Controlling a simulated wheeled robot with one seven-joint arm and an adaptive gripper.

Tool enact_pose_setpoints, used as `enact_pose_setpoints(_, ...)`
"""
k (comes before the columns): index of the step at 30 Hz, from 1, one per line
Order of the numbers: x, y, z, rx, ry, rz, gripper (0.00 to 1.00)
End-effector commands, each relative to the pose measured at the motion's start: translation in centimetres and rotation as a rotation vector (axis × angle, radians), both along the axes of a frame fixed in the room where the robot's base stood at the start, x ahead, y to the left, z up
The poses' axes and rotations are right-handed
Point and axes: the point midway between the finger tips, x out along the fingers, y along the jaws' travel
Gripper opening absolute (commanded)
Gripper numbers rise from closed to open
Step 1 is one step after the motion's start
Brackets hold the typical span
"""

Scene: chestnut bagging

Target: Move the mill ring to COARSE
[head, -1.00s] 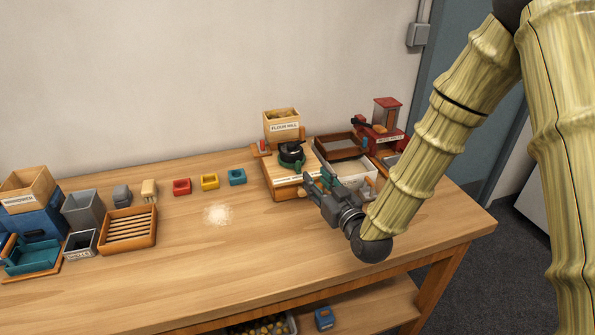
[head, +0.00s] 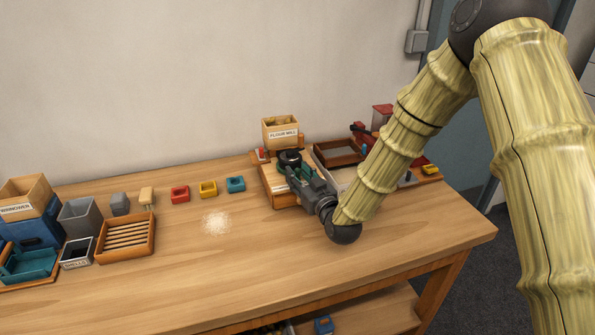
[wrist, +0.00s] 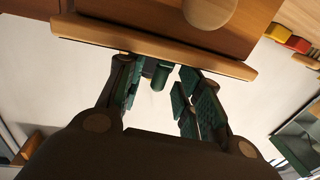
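The flour mill (head: 282,133) stands at the right part of the table, with a wooden hopper on top. Its dark round ring (head: 290,156) sits below the hopper, partly hidden by my gripper (head: 298,172). In the wrist view, a green tab (wrist: 160,75), apparently the ring's handle, stands between the two green-padded fingers of my gripper (wrist: 157,95). The fingers are apart, with a visible gap to the right of the tab. The tab is closer to the left finger; I cannot tell whether they touch. The COARSE mark is not readable.
A wooden sieve tray (head: 338,153) and a red mill, partly behind my arm, stand right of the flour mill. The front of the table is clear.

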Motion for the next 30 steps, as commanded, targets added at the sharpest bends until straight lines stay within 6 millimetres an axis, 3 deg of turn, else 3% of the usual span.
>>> enact_pose_setpoints(6,1.13,0.49,0.07,0.0,-0.001,-0.002,0.35)
enact_pose_setpoints(14,1.21,0.55,0.02,0.0,-0.001,-0.002,0.35)
enact_pose_setpoints(15,1.21,0.55,0.02,0.0,-0.001,-0.002,0.34)
enact_pose_setpoints(21,1.2,0.54,0.01,0.0,0.0,-0.001,0.0)
enact_pose_setpoints(30,1.08,0.84,-0.03,0.0,0.001,0.004,0.0)
